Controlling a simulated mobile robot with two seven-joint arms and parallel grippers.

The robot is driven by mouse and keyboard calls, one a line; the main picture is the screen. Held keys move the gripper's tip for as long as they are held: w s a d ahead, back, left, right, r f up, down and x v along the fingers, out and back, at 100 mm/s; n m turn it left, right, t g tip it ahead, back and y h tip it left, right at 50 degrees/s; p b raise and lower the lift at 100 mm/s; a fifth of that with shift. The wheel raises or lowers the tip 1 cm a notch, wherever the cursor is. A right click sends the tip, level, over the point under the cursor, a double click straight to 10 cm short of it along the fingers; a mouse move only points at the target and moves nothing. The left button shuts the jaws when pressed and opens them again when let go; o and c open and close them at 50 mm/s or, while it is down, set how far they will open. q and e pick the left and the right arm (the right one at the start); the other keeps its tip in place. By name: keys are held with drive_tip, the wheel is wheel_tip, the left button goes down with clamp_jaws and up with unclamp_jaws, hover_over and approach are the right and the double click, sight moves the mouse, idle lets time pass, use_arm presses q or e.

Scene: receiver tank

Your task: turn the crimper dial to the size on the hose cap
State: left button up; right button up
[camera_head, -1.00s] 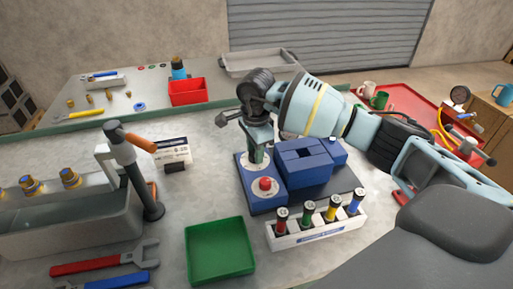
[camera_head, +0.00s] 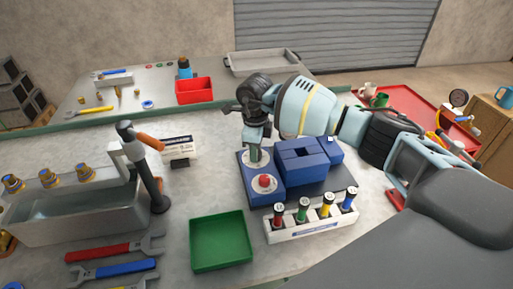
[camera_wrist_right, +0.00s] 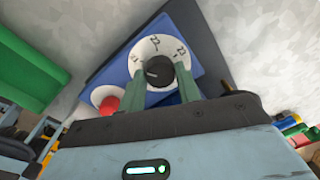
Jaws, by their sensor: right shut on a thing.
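The blue crimper (camera_head: 305,163) stands on a dark base plate on the grey bench. It has a red button (camera_head: 264,182) on its front corner. Its white dial (camera_wrist_right: 141,50) with a dark round knob (camera_wrist_right: 158,72) shows in the right wrist view. Dark numbers ring the dial, some hidden by the fingers and too blurred to read surely. My right gripper (camera_wrist_right: 162,84) is shut on the knob, one green finger on each side. In the head view it reaches down onto the dial (camera_head: 253,160). Several coloured hose pieces with dark marked caps (camera_head: 326,199) stand in a white rack; their marks are unreadable. My left gripper is not in view.
A green tray (camera_head: 221,242) lies in front of the crimper. A grey basin (camera_head: 85,215), a post with an orange handle (camera_head: 150,141) and wrenches (camera_head: 112,248) lie at left. A red tray (camera_head: 195,90) is farther back.

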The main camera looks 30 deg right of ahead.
idle(0.4)
drive_tip(key=o, duration=1)
drive_tip(key=shift+s+a+r, duration=0.1)
drive_tip(key=shift+r, duration=3.85)
drive_tip(key=shift+f, duration=0.15)
